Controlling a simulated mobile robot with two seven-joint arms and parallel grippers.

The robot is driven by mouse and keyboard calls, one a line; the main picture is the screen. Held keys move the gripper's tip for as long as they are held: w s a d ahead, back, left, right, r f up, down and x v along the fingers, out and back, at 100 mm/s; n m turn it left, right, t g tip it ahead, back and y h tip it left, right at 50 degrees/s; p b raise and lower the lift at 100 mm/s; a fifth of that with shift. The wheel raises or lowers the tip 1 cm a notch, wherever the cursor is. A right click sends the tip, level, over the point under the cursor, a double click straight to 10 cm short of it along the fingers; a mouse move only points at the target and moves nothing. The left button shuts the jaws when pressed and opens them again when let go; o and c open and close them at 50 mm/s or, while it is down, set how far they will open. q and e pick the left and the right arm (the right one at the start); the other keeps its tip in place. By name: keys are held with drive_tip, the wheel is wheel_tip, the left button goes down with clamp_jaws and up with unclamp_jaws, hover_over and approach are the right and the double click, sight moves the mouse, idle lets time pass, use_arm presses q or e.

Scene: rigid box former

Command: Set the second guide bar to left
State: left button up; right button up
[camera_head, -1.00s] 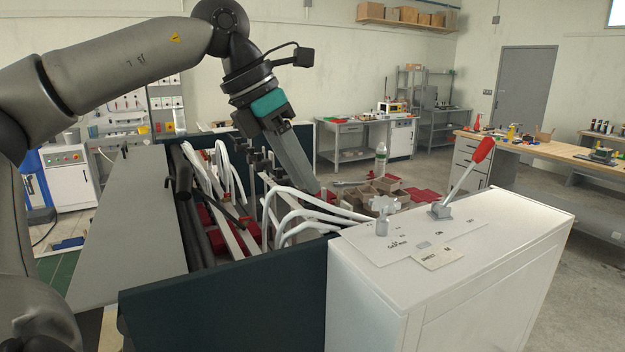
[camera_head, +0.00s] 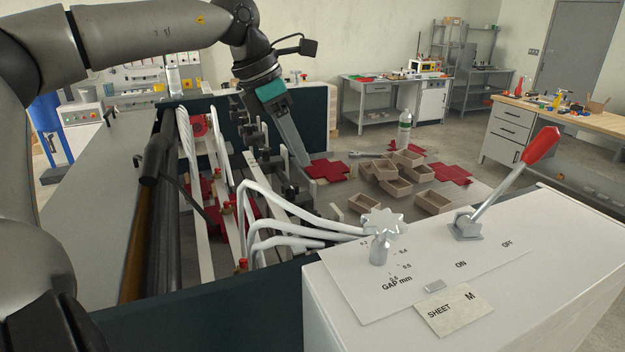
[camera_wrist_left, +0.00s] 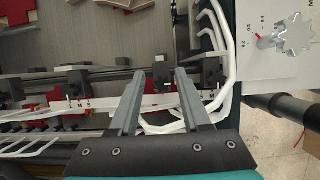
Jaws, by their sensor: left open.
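My left gripper (camera_head: 303,160) reaches down over the machine from the upper left in the head view. In the left wrist view its two fingers (camera_wrist_left: 160,74) are spread apart with nothing held. A black block (camera_wrist_left: 161,70) of the guide mechanism shows between the fingertips; I cannot tell whether they touch it. A white scale strip (camera_wrist_left: 100,104) marked with L, M and S runs beneath the fingers, with red pointers beside it. In the head view, white guide rails (camera_head: 204,190) run along the machine. I cannot tell which is the second guide bar. My right gripper is not in view.
A white control cabinet (camera_head: 420,270) stands at the right front, with a star knob (camera_head: 383,228), a red-handled lever (camera_head: 541,146) and a "SHEET M" card (camera_head: 454,309). Bent white tubes (camera_head: 285,215) lie close beside the guides. Open brown boxes (camera_head: 435,202) and red blanks (camera_head: 327,170) lie beyond.

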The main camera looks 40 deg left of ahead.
sight(312, 181)
use_arm(q)
drive_tip(key=x, duration=0.7)
drive_tip(key=shift+f+p, duration=0.1)
drive_tip(key=shift+p, duration=0.3)
drive_tip(key=shift+w+d+f, duration=0.15)
drive_tip(key=shift+w+f, duration=0.15)
drive_tip(key=shift+f, duration=0.3)
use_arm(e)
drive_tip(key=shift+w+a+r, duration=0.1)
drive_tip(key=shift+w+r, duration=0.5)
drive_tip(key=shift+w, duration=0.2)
use_arm(q)
drive_tip(key=shift+c, duration=0.4)
clamp_jaws()
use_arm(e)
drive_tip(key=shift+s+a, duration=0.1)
